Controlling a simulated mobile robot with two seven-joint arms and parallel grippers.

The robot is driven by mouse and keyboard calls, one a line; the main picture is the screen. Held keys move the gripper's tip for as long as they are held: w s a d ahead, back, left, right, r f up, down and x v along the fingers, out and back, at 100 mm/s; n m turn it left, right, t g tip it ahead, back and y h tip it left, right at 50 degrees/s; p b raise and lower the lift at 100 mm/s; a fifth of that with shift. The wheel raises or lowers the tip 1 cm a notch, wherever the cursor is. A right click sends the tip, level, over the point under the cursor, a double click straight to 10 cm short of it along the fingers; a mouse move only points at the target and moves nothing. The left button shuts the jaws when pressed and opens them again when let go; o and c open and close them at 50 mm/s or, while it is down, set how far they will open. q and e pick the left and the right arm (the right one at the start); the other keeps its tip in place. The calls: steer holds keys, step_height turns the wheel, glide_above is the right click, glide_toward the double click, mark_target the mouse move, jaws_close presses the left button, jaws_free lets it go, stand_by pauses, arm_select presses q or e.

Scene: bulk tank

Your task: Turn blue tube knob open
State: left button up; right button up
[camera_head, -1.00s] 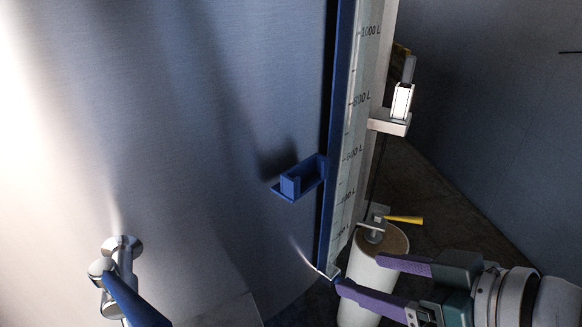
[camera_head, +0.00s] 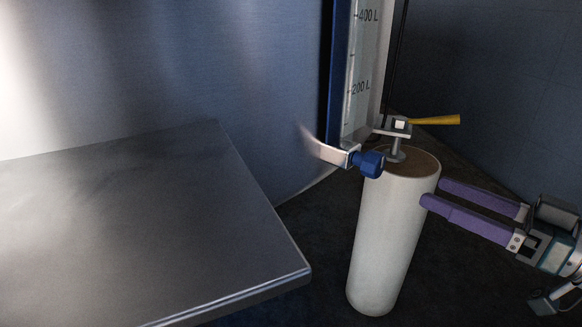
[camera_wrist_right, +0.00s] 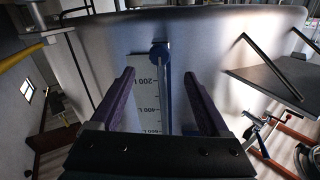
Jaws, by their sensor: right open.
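The blue knob (camera_head: 369,163) sits at the foot of the blue-edged gauge tube (camera_head: 337,80), at the end of a short metal arm from the tank wall. It also shows in the right wrist view (camera_wrist_right: 159,54), near the top middle, beyond my fingertips. My right gripper (camera_head: 433,193) has purple fingers and is open and empty. In the head view it lies right of and lower than the knob, apart from it. In the right wrist view its fingers (camera_wrist_right: 159,75) are spread to either side of the tube's line. My left gripper is not in view.
A white cylinder (camera_head: 391,235) shows between the knob and my right gripper. A metal fitting with a yellow lever (camera_head: 436,120) is above it. A grey metal table (camera_head: 130,230) fills the lower left. The large tank wall (camera_head: 200,60) stands behind.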

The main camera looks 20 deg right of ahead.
mark_target(381, 168)
steer(key=b+x, duration=0.3)
steer(key=x, duration=0.7)
steer(key=shift+s, duration=0.1)
jaws_close()
stand_by(0.3)
